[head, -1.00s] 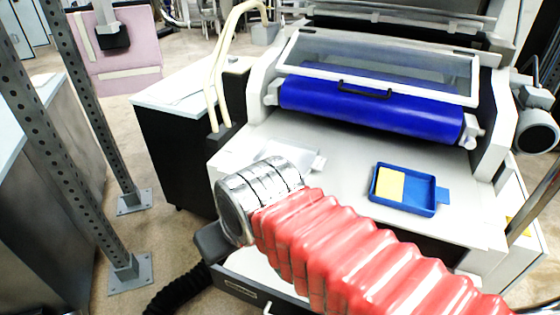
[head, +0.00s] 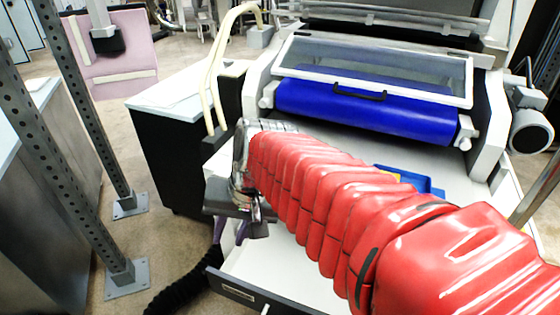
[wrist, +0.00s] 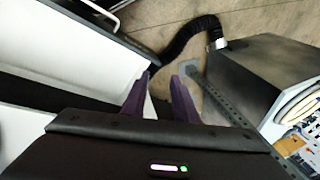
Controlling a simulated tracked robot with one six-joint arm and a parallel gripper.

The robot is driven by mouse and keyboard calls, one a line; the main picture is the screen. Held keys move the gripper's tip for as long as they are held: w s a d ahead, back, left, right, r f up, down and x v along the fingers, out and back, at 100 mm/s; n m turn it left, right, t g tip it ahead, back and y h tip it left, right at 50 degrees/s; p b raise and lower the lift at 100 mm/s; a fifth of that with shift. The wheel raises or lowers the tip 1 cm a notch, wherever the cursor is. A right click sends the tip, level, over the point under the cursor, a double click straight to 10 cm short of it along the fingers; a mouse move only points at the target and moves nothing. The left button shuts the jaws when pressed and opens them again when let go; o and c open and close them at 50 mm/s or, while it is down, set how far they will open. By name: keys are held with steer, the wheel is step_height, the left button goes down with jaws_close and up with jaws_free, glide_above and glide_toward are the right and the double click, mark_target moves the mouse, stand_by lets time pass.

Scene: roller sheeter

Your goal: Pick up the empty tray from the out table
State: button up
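My gripper (head: 243,228) hangs in front of the machine's left front corner, pointing down. In the wrist view its two purple fingers (wrist: 159,98) are apart with nothing between them. The blue tray (head: 432,188) lies on the white out table (head: 455,190), mostly hidden behind my red arm; a sliver of the yellow piece in it shows. The pale tray at the table's left is now hidden behind my arm in the head view, and I cannot make it out in the wrist view.
An open drawer (head: 240,290) juts out below the table, near my gripper. A blue roller (head: 365,108) under a clear guard stands behind the table. A black-sided cabinet (head: 170,150) is at left, and a black hose (wrist: 180,35) runs over the floor.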

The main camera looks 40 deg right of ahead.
steer(key=w+d+f+m+t+y, duration=0.25)
steer(key=w+d+m, duration=0.25)
steer(key=d+m, duration=0.5)
steer(key=w+d+f+m+t+y, duration=0.2)
steer(key=w+d+m+t+y, duration=0.15)
steer(key=d+m, duration=0.7)
steer(key=d+m+t, duration=0.1)
steer(key=d, duration=0.3)
steer(key=d+f+m+h, duration=0.1)
steer(key=d, duration=0.4)
steer(key=s+d+m+t, duration=0.1)
steer(key=d, duration=0.3)
steer(key=shift+d+f+t+h, duration=0.15)
steer(key=shift+f+t+h, duration=0.05)
steer(key=shift+t+h, duration=0.1)
steer(key=shift+w, duration=0.1)
steer(key=x, duration=0.8)
steer(key=shift+w+f, duration=0.1)
steer(key=shift+w+a, duration=0.1)
steer(key=shift+a, duration=0.1)
steer(key=shift+f, duration=0.1)
